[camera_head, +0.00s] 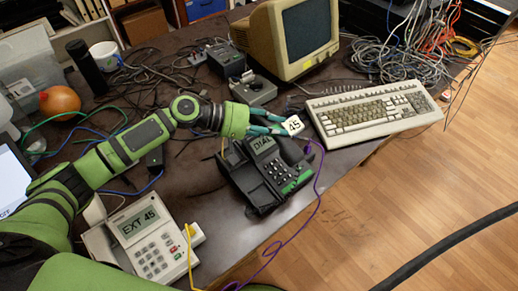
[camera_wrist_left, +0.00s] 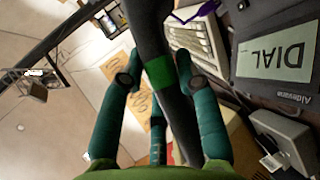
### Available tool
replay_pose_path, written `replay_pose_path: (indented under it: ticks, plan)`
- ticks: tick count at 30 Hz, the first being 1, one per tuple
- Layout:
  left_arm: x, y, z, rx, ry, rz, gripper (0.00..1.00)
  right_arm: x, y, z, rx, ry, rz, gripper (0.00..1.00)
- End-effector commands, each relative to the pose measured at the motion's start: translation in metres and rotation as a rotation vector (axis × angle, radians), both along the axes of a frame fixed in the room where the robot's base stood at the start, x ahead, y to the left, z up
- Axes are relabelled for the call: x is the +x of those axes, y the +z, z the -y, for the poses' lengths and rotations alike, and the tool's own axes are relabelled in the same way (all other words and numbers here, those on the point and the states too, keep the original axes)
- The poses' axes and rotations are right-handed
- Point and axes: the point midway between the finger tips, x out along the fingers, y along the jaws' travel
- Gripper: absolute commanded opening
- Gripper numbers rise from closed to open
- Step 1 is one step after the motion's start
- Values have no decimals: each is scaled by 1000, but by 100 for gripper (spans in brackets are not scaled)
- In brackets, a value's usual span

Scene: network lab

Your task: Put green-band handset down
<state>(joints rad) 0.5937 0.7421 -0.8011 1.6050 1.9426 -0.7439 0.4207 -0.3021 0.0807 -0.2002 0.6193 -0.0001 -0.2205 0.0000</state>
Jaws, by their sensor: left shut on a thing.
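The black handset with a green band (camera_wrist_left: 160,75) runs between the teal fingers of my left gripper (camera_head: 278,124) in the left wrist view. The gripper is shut on it. In the head view the handset is largely hidden by the fingers and blends with the dark phone. The black desk phone (camera_head: 262,181), with DIAL on its display, lies just below the gripper; its display also shows upside down in the left wrist view (camera_wrist_left: 289,50). I cannot tell whether the handset touches the phone. My right gripper is not in view.
A white tag marked 45 (camera_head: 293,125) is at the fingertips, near a purple cable (camera_head: 318,185). A beige keyboard (camera_head: 372,112) stands right, a monitor (camera_head: 290,35) behind, and a white EXT 45 phone (camera_head: 150,240) at front left. Cables (camera_head: 400,45) clutter the back right.

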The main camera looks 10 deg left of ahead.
Motion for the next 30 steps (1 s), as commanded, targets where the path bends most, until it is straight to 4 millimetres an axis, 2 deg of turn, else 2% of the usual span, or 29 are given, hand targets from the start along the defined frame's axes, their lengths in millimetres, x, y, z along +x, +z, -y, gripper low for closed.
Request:
replay_pose_path:
  ticks: [6,13,17,20,30]
  plan:
    - [18,13,11,-3,0,1,0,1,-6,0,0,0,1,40]
    - [16,17,12,-2,0,0,0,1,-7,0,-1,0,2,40]
    - [0,24,11,-3,6,0,0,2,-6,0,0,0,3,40]
    - [-20,32,2,-1,25,-1,0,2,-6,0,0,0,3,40]
    - [-78,55,-53,1,160,-4,0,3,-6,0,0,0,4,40]
